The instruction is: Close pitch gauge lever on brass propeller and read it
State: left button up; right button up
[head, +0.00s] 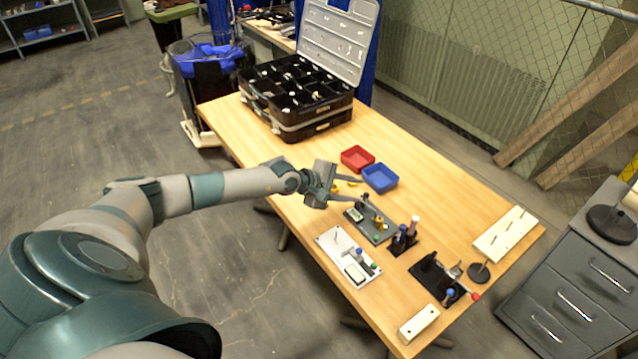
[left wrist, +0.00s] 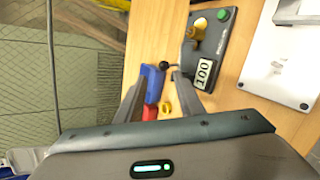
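The pitch gauge is a dark grey board (head: 372,226) on the table; it also shows in the left wrist view (left wrist: 223,50). It carries a brass propeller (left wrist: 198,30), a green button (left wrist: 223,14) and a small white display (left wrist: 203,73) showing 100. A lever with a black ball knob (left wrist: 164,66) reaches out from its edge. My left gripper (head: 352,190) is open beside the board. In the left wrist view the knob appears between its fingertips (left wrist: 162,78); I cannot tell whether they touch it. My right gripper is not in view.
A red tray (head: 357,152) and a blue tray (head: 380,170) stand behind the gripper, with small yellow pieces nearby. A white board (head: 335,240), a black holder (head: 402,243) and a black fixture (head: 428,272) stand around the gauge. A large open case (head: 262,114) sits at the far end.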

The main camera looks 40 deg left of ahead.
pick_arm(q)
jog(key=b+v, duration=0.3)
jog(key=v, duration=1.2)
jog(key=shift+r, duration=0.1)
